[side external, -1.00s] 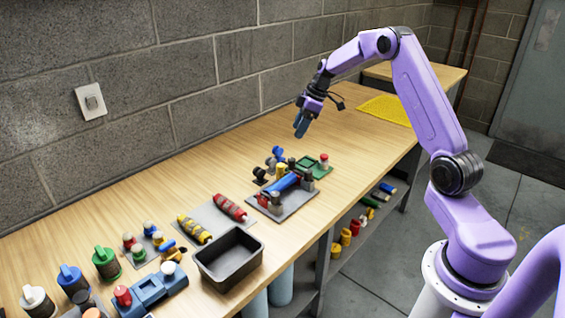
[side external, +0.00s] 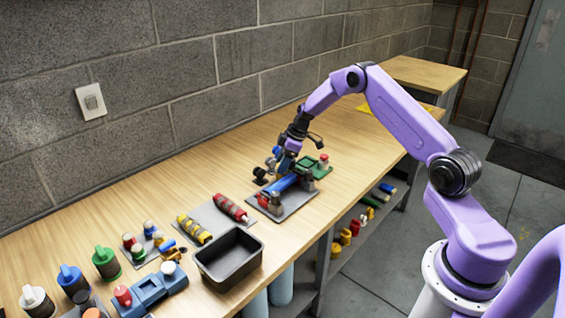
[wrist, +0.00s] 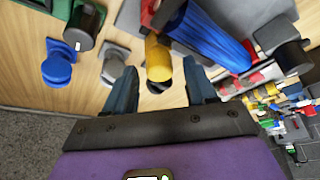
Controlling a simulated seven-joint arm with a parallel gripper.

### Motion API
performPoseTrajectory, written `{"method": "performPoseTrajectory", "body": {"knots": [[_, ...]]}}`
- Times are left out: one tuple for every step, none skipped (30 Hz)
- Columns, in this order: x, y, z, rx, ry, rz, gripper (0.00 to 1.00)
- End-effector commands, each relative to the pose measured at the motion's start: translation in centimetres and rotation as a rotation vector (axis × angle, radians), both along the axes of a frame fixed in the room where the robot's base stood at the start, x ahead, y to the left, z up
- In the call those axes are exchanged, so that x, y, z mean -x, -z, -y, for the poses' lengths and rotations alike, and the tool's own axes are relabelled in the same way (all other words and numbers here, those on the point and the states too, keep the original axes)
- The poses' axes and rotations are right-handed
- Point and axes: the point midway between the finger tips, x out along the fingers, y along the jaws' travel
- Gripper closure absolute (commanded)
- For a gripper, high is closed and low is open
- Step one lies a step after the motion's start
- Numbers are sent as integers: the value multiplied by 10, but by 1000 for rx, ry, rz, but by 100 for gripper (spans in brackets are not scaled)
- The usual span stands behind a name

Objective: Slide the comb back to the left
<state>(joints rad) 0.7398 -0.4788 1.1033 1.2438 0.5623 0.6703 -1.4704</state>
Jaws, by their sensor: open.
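A blue ribbed bar (side external: 284,184), the part that looks most like the comb, lies on a grey plate (side external: 291,207) on the bench. Its ribs show in the wrist view (wrist: 215,38); I cannot tell for sure that it is the comb. My gripper (side external: 281,165) is low over the bench at the far end of this plate. In the wrist view my gripper (wrist: 162,78) has its two blue fingers apart, with nothing held. A yellow knob (wrist: 158,58) shows just ahead, between the fingertips. The fingers hide this knob in the side view.
Blue, grey and black knobs stand close on the wall side, including a blue knob (wrist: 58,68). A black bin (side external: 229,258) stands nearer the left. The bench beyond, to the right, is mostly clear.

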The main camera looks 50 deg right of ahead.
Motion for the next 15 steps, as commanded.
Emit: {"method": "performPoseTrajectory", "body": {"knots": [[0, 1, 0, 0, -1, 0, 44], [-1, 1, -1, 0, -1, 2, 44], [-1, 1, 0, 0, -1, 2, 44], [-1, 1, 0, 0, -1, 2, 44], [-1, 1, 0, 0, -1, 2, 44], [-1, 0, 0, 0, -1, 2, 44], [-1, 0, 0, 0, -1, 2, 44], [-1, 0, 0, 0, -1, 2, 48], [0, 0, 0, 0, 0, 1, 61], [0, 0, 0, 0, 0, 1, 70], [0, 0, 0, 0, 0, 1, 80], [0, 0, 0, 1, 0, 1, 93], [0, 0, 0, 1, 0, 1, 100], [0, 0, 0, 1, 0, 1, 100], [0, 0, 0, 1, 0, 1, 100]]}}
